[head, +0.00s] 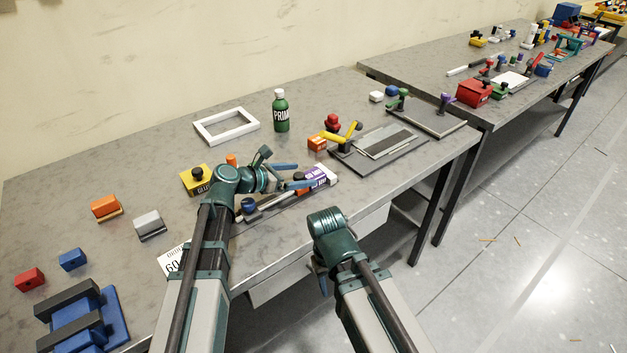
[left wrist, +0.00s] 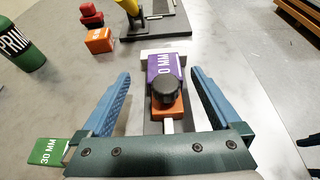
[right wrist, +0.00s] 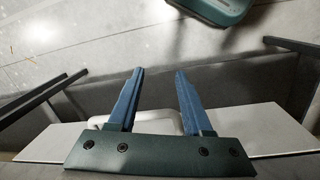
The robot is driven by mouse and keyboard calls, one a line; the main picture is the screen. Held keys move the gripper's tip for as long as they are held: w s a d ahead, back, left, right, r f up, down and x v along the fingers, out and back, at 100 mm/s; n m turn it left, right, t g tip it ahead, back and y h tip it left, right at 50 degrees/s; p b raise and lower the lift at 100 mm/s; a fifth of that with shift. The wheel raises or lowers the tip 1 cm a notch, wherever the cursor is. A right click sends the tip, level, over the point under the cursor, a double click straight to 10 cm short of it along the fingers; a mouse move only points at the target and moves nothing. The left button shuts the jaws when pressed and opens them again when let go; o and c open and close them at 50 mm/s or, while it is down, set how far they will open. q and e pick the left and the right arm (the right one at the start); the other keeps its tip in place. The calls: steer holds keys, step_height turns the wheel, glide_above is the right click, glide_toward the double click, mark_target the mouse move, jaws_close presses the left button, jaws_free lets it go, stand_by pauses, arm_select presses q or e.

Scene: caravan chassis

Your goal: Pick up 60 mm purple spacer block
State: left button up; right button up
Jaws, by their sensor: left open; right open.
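The purple spacer block (head: 318,177) lies on the near worktable, toward its front edge. Its purple face with white "MM" lettering also shows in the left wrist view (left wrist: 164,66). An orange block with a black knob (left wrist: 168,95) stands at the near end of it and hides part of it. My left gripper (head: 290,176) is open, with its blue fingers on either side of the knob and purple block, apart from them, as the left wrist view shows (left wrist: 160,85). My right gripper (right wrist: 160,90) is open and empty, low in front of the table.
An orange block (head: 317,142) and a dark plate with a yellow clamp (head: 352,134) are to the right.

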mark_target(312, 175)
arm_select(q)
steer(key=x, duration=0.1)
steer(key=b+x, duration=0.1)
steer(key=x, duration=0.1)
steer(key=f+b+x, duration=0.1)
steer(key=shift+s+d, duration=0.15)
steer(key=shift+d, duration=0.05)
steer(key=shift+d+f, duration=0.1)
steer(key=shift+d, duration=0.05)
jaws_close()
step_height(312, 175, up, 10)
steer(key=p, duration=1)
steer(key=shift+r, duration=0.25)
